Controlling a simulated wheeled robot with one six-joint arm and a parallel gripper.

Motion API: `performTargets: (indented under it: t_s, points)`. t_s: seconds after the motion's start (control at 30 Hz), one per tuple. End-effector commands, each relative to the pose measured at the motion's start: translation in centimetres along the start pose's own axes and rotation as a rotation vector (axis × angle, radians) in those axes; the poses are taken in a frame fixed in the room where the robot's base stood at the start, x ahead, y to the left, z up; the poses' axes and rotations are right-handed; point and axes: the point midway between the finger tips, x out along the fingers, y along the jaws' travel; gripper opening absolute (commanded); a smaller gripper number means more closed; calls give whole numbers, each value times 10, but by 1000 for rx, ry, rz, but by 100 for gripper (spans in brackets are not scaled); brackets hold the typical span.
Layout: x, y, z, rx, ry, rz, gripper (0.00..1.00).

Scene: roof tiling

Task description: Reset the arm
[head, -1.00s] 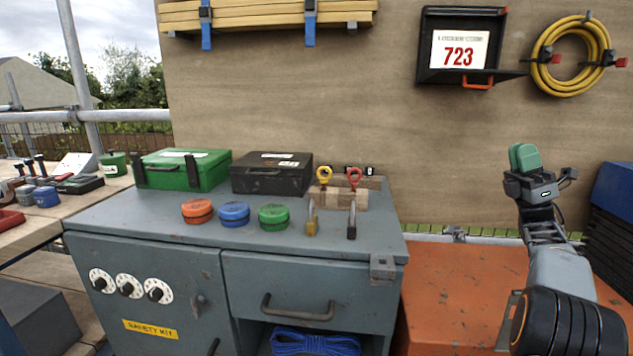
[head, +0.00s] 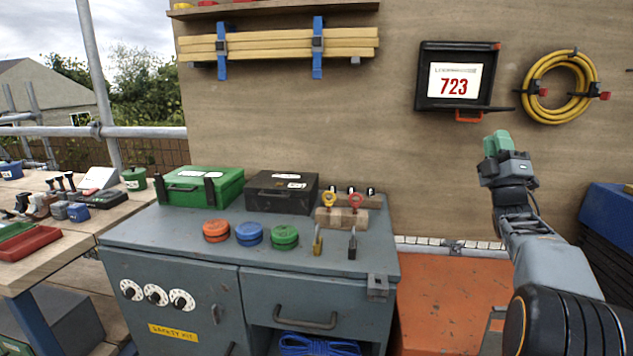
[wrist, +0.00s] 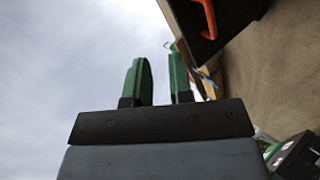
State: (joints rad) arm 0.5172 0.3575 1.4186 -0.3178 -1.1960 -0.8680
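My gripper (head: 497,143) is raised at the right of the head view, in front of the wooden wall and below the 723 sign box. Its green fingers point up. In the wrist view my gripper (wrist: 161,82) shows two green fingers with a clear gap between them and nothing held. The gripper touches nothing that I can see.
A grey cabinet (head: 190,254) carries a green case (head: 199,187), a black case (head: 281,192), several coloured round tins and padlocks. A yellow hose coil (head: 560,87) and the 723 sign box (head: 456,78) hang on the wall. An orange surface (head: 440,295) lies below my arm.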

Motion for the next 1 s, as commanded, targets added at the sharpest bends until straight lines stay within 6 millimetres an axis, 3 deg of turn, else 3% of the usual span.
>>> performTargets:
  t_s: [0.03,0.1,0.2,0.27,0.37,0.47,0.6,0.7,0.83,1.0]
  points:
    - [21,10,-12,57,-46,-58,20]
    - [33,10,-27,156,-139,-166,20]
    - [41,11,-55,332,-317,-361,20]
    - [34,11,-75,439,-441,-489,20]
    - [6,15,-112,598,-660,-700,20]
    - [-36,28,-150,717,-890,-901,20]
    - [-106,61,-201,813,-1197,-1153,20]
    - [-150,87,-227,829,-1385,-1285,20]
    - [-192,116,-249,813,-1564,-1400,20]
    - [-221,138,-263,782,-1690,-1475,20]
